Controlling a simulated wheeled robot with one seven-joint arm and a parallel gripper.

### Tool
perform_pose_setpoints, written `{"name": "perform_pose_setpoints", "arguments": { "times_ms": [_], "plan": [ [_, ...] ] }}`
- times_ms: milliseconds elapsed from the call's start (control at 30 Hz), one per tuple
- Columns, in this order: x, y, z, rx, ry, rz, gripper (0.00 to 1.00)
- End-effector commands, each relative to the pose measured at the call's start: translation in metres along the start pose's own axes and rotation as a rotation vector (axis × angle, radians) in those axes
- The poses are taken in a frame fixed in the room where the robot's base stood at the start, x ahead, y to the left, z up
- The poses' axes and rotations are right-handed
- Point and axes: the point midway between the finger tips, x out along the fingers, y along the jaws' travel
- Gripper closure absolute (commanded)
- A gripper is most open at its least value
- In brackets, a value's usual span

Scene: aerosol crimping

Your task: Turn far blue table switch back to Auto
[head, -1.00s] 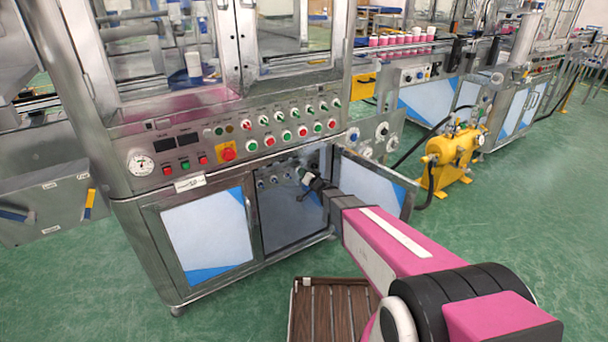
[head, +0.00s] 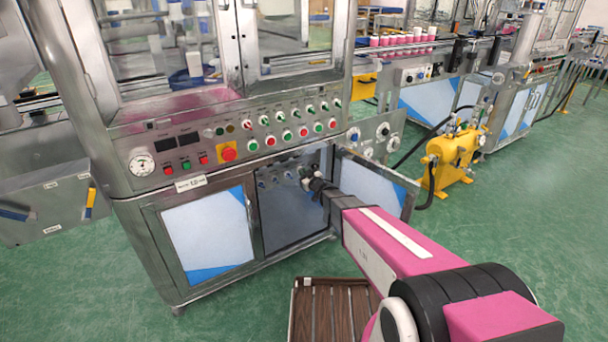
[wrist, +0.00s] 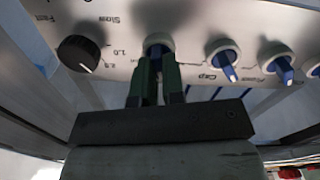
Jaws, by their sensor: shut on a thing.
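Inside the open cabinet, a pale control panel carries a row of blue switches with white collars. In the wrist view, one blue switch (wrist: 158,46) sits between the two green fingers of my gripper (wrist: 157,72), which is shut on it. The fingers cover most of its handle, so its exact angle is hard to tell. Other blue switches (wrist: 223,52) and (wrist: 276,60) stand to its right, handles pointing down in the picture. In the head view my gripper (head: 309,180) reaches into the cabinet, and the switch is too small to make out.
A black dial (wrist: 80,52) is left of the held switch. The open cabinet door (head: 372,186) stands right of my arm. Buttons and a red emergency stop (head: 228,152) line the machine front above. A slatted wooden pallet (head: 297,310) lies on the floor below.

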Motion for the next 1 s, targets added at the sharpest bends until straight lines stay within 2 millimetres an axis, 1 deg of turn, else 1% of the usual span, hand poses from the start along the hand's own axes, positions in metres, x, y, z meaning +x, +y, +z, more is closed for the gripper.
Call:
{"name": "perform_pose_setpoints", "arguments": {
  "times_ms": [200, 500, 733, 1000],
  "plan": [
    [-0.0004, -0.0015, 0.0008, -0.197, -0.002, 0.000, 1.00],
    [-0.0005, -0.0027, 0.0013, -0.411, -0.002, -0.001, 1.00],
    [-0.0005, -0.0031, 0.0015, -0.505, -0.002, -0.001, 1.00],
    [-0.0006, -0.0033, 0.0017, -0.543, -0.003, -0.001, 1.00]
  ]
}}
